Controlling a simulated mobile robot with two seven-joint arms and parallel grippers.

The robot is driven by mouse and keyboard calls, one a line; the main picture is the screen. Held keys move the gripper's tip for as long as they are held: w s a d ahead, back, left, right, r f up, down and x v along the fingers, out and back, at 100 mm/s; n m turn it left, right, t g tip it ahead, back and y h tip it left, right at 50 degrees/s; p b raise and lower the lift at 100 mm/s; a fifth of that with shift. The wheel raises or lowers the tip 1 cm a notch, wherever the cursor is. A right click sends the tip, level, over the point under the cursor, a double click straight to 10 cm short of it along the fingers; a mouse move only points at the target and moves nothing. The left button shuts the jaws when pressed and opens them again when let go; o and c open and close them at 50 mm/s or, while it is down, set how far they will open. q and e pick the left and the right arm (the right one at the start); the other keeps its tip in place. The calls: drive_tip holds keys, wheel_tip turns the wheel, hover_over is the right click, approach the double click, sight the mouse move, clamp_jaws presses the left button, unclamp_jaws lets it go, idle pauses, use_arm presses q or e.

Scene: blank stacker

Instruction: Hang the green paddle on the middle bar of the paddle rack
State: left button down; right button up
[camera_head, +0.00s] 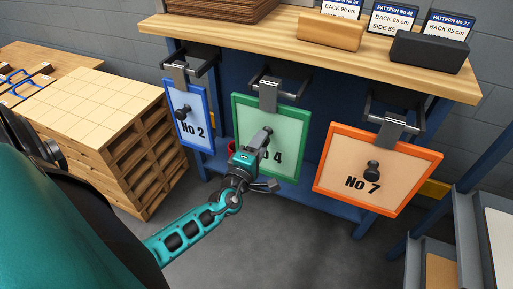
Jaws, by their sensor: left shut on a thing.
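My right gripper is not in view.
A blue No 2 paddle (188,128) hangs on the left bar, and an orange No 7 paddle (340,153) on the right bar. A wooden shelf (285,35) runs above the bars. Stacked wooden trays (100,130) stand left; a blue-grey frame (468,235) stands right.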

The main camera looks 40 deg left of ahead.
use_arm(q)
drive_tip(key=shift+b+x, duration=0.4)
drive_tip(key=shift+x, duration=0.9)
drive_tip(key=shift+w, duration=0.15)
drive_tip(key=shift+f+b, duration=0.55)
drive_tip(key=shift+b, duration=0.1)
drive_tip(key=shift+f+b, duration=0.3)
drive_tip(key=shift+f, duration=0.1)
